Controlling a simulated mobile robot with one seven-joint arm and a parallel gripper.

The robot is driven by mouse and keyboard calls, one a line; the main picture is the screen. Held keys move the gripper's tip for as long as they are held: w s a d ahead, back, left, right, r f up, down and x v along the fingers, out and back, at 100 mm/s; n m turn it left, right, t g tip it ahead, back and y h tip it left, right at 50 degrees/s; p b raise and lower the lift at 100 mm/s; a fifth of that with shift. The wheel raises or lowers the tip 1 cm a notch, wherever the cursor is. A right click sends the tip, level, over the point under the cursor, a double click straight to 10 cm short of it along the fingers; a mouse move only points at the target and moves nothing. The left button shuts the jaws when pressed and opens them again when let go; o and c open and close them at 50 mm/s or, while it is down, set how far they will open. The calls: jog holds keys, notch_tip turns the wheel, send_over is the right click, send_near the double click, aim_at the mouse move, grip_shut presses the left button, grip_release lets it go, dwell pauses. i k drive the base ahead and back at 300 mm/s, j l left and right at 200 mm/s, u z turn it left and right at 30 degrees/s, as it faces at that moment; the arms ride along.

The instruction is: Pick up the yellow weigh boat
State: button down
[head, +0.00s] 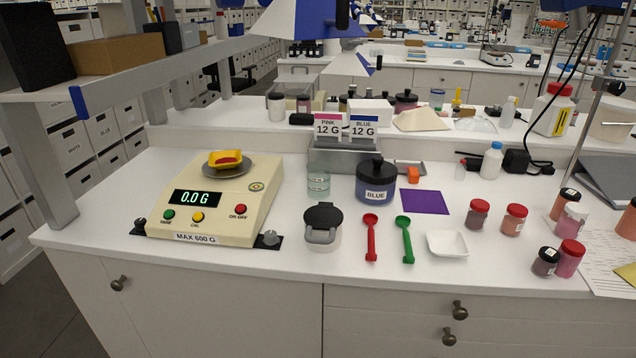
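The yellow weigh boat (214,163) sits on the round grey pan (243,172) of the cream balance (255,205) at the left of the bench. Red material shows inside the boat. The balance display reads 0.0 G. I cannot make out my gripper in the head view, and nothing touches the boat.
Right of the balance stand a glass beaker (318,182), a blue jar (376,186) and a black-lidded container (322,229). A red scoop (371,240), a green scoop (406,240) and a white weigh boat (446,244) lie in front. A shelf (150,58) overhangs the left side.

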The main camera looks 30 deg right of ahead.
aim_at(221, 160)
jog(key=j+z, duration=0.1)
jog(key=z, duration=0.3)
jog(key=i+j+z, duration=0.1)
jog(key=z, duration=0.25)
jog(key=j+z, duration=0.1)
jog(key=z, duration=0.3)
jog(key=j+z, duration=0.15)
jog(key=z, duration=0.25)
jog(key=j+z, duration=0.3)
jog(key=j, duration=0.2)
jog(key=j+z, duration=0.3)
jog(key=j, duration=0.2)
jog(key=k+j, duration=0.1)
jog(key=j, duration=0.45)
jog(key=j+z, duration=0.1)
jog(key=j, duration=0.45)
jog(key=k+j+z, duration=0.1)
jog(key=j, duration=1.1)
